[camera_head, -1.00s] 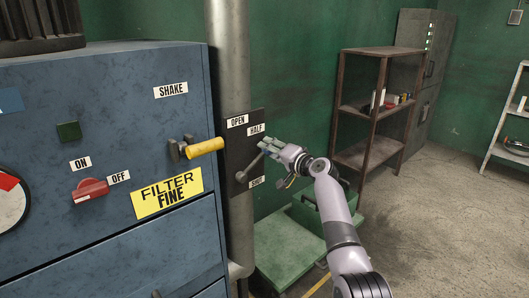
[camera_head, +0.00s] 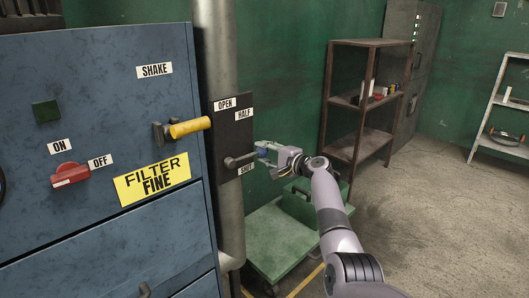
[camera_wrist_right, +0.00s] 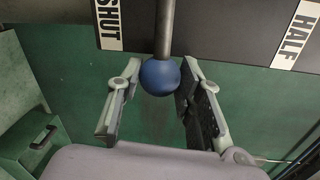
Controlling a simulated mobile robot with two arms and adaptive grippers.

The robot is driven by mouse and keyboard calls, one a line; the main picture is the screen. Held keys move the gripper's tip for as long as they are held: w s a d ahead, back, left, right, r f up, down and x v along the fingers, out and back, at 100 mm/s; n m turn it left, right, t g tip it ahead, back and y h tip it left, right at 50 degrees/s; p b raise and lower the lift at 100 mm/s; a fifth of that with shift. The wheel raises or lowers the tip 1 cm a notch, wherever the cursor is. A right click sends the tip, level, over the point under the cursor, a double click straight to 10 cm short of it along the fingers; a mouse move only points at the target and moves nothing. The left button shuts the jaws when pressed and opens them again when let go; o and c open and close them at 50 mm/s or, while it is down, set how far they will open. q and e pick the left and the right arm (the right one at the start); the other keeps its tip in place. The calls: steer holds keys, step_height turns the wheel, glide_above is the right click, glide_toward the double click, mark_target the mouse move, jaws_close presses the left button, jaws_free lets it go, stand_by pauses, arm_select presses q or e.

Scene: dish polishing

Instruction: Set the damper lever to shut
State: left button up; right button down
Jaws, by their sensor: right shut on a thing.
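The damper lever (camera_head: 243,158) is a grey rod on a dark plate (camera_head: 234,131) fixed to the vertical pipe. The plate has the labels OPEN (camera_head: 225,103), HALF (camera_head: 244,113) and SHUT (camera_head: 246,169). The lever points right and slightly up, just above the SHUT label. My right gripper (camera_head: 266,151) is at its outer end. In the right wrist view the lever's blue ball knob (camera_wrist_right: 160,77) sits between the fingers of my right gripper (camera_wrist_right: 158,88), which is shut on it. My left gripper is not in view.
A blue cabinet (camera_head: 90,100) stands left of the pipe, with a yellow handle (camera_head: 190,127) sticking out and a red switch (camera_head: 70,175). A green cart (camera_head: 272,240) stands below my right arm. A brown shelf (camera_head: 365,45) stands behind. The floor at right is clear.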

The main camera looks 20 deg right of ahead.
steer(key=shift+f, duration=0.15)
steer(key=c, duration=1.1)
jaws_free()
steer(key=v, duration=1.2)
